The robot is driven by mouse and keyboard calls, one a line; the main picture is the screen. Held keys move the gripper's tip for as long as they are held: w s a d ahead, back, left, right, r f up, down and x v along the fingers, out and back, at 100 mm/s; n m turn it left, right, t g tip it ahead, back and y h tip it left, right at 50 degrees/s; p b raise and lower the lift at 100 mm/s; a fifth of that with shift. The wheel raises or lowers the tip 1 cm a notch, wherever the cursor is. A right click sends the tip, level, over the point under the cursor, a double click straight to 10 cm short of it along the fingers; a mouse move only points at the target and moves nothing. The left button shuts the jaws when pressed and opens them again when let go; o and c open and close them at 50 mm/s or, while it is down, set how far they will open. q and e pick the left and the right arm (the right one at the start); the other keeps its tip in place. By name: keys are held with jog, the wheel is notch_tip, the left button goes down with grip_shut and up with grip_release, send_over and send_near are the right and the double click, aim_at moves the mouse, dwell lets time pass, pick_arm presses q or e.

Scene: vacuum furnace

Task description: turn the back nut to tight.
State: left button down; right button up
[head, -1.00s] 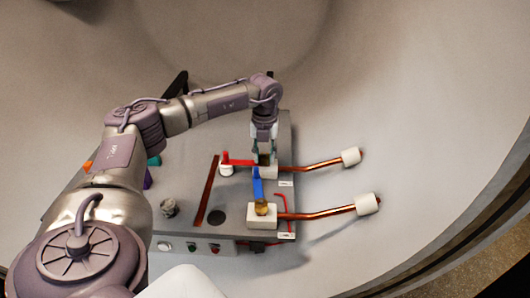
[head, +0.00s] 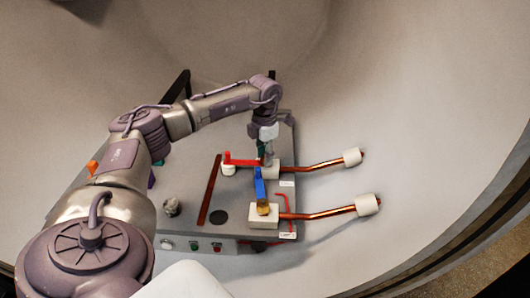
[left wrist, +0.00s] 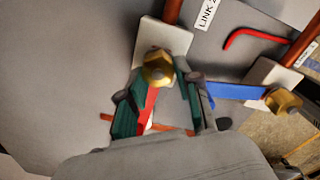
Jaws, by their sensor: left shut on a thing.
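The back nut (left wrist: 158,67) is a brass hex nut on a white block (left wrist: 166,36), seen from above in the left wrist view. A red bar (left wrist: 149,106) runs from under it between my fingers; it also shows in the head view (head: 241,162). My left gripper (left wrist: 163,80) is shut on the back nut, with teal-lined fingers on its two sides. In the head view my left gripper (head: 265,155) points down at the back block and hides the nut. The front nut (left wrist: 283,100), also brass, sits on another white block with a blue bar (left wrist: 238,91). My right gripper is not in view.
Two copper rods (head: 318,165) with white end caps stick out right of the grey panel (head: 185,232). A red hex key (left wrist: 252,36) lies between the blocks. The front block (head: 263,221) and blue bar stand close to my gripper. The curved chamber wall surrounds the panel.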

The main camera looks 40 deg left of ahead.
pick_arm(q)
jog(key=m, duration=0.6)
jog(key=shift+w+a, duration=0.1)
jog(key=shift+a, duration=0.1)
jog(key=shift+m, duration=0.4)
jog(key=c, duration=0.8)
grip_release()
notch_tip(320, 180, up, 12)
dwell(0.4)
